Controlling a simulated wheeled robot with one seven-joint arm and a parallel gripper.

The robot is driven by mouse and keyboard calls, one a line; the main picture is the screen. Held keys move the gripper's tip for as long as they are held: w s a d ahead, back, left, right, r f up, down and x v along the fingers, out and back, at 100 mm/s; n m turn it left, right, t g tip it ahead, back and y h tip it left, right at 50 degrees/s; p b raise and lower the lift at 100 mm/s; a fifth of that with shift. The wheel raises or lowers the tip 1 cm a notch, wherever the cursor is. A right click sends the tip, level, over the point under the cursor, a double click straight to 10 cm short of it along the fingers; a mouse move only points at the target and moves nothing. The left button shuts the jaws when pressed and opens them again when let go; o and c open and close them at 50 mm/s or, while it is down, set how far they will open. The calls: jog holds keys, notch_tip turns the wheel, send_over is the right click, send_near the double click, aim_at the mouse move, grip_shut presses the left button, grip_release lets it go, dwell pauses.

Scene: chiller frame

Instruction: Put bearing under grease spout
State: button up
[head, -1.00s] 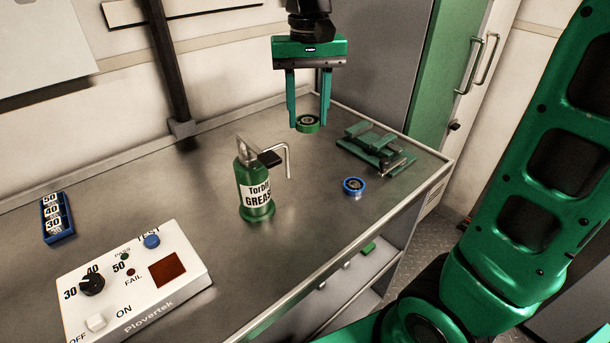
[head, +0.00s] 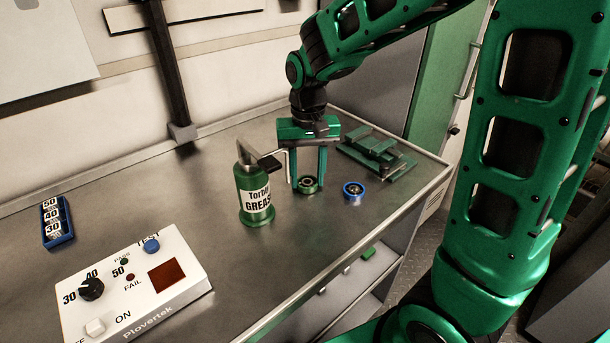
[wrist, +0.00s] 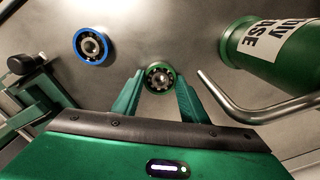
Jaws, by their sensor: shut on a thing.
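My gripper (head: 308,182) is shut on a green-rimmed bearing (head: 308,187), low over the bench to the right of the grease dispenser (head: 257,192). The bearing also shows between the fingertips in the wrist view (wrist: 160,78). The dispenser is a green bottle with a bent metal spout (wrist: 255,112). In the wrist view the spout tip lies just right of the fingers, apart from the bearing. A blue-rimmed bearing (head: 353,191) lies on the bench to the right of my gripper, and in the wrist view (wrist: 90,46) at upper left. Whether the held bearing touches the bench I cannot tell.
A green metal fixture (head: 376,152) stands behind the blue bearing. A white test box (head: 135,285) with knob and buttons is at the front left, and a blue number block (head: 57,221) at the far left. The bench's front middle is clear.

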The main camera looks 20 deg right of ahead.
aim_at(307, 181)
jog(key=shift+f, duration=0.15)
jog(key=o, duration=1.1)
notch_tip(307, 181, up, 12)
jog(key=s+d+f+m, duration=0.1)
jog(key=s+d+f, duration=0.1)
jog(key=s+d, duration=0.3)
jog(key=s+d+f+m, duration=0.1)
jog(key=s+d+f, duration=0.2)
jog(key=s+d, duration=0.3)
jog(key=s+d+f+m, duration=0.1)
jog(key=s+d+f, duration=0.2)
jog(key=s, duration=0.9)
jog(key=shift+s+d+f, duration=0.1)
jog(key=shift+s+d, duration=0.05)
jog(key=shift+d, duration=0.65)
jog(key=shift+s+d, duration=0.15)
jog(key=shift+d, duration=0.6)
